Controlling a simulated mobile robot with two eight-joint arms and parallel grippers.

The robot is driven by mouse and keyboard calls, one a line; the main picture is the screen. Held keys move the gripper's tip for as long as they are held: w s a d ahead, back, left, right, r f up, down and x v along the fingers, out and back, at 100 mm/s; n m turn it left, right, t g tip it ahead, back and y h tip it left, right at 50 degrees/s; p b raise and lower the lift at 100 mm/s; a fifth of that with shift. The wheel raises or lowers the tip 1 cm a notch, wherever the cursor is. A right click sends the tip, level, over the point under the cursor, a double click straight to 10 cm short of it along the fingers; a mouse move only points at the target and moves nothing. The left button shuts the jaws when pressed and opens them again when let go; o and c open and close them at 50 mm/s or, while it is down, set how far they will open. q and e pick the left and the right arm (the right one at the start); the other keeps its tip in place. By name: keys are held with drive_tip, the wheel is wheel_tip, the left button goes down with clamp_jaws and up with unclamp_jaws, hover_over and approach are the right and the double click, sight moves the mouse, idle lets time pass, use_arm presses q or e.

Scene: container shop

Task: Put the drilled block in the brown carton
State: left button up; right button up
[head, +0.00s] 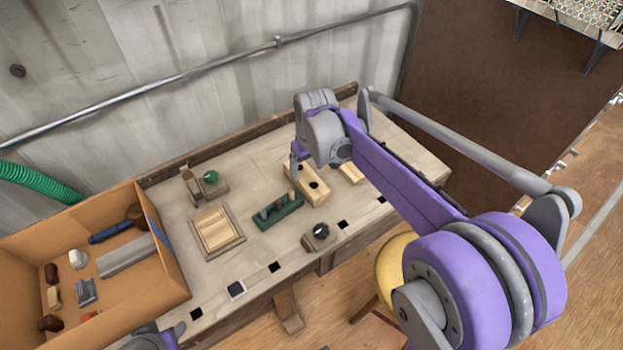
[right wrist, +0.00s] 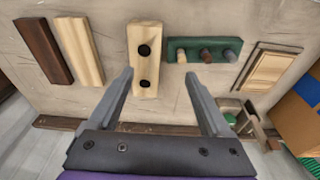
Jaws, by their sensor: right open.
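The drilled block (head: 307,186) is pale wood with two dark holes and lies on the workbench beside the green peg rack. In the right wrist view the drilled block (right wrist: 146,65) shows whole, its near part between the fingers' lines. My right gripper (head: 294,172) is over the bench at the block; its jaws (right wrist: 159,75) are open and empty. Part of the block is hidden by my arm in the head view. The brown carton (head: 165,240) stands open at the left end, with several tools and pieces inside. My left gripper is not clearly seen.
The green rack (head: 279,211) holds pegs. A wooden tray (head: 218,232), a clamp-like tool with a green part (head: 210,178) and a small dark-knobbed block (head: 319,232) also stand on the bench. In the right wrist view a pale plank (right wrist: 80,52) and dark plank (right wrist: 43,52) lie past the block.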

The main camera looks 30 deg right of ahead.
sight(306, 176)
drive_tip(key=shift+g, duration=0.3)
drive_tip(key=w, duration=0.1)
drive_tip(key=w+d+f, duration=0.1)
drive_tip(key=w+d, duration=0.1)
drive_tip(key=shift+w+d+f, duration=0.15)
drive_tip(key=shift+w+d, duration=0.1)
drive_tip(key=shift+w, duration=0.15)
drive_tip(key=f, duration=0.5)
drive_tip(key=shift+w+a+f, duration=0.1)
drive_tip(key=shift+w, duration=0.25)
drive_tip(key=shift+w+f, duration=0.25)
drive_tip(key=shift+f, duration=0.65)
drive_tip(key=shift+w+f, duration=0.2)
drive_tip(key=shift+f, duration=0.7)
drive_tip(key=shift+w+f, duration=0.25)
drive_tip(key=shift+f, duration=0.65)
clamp_jaws()
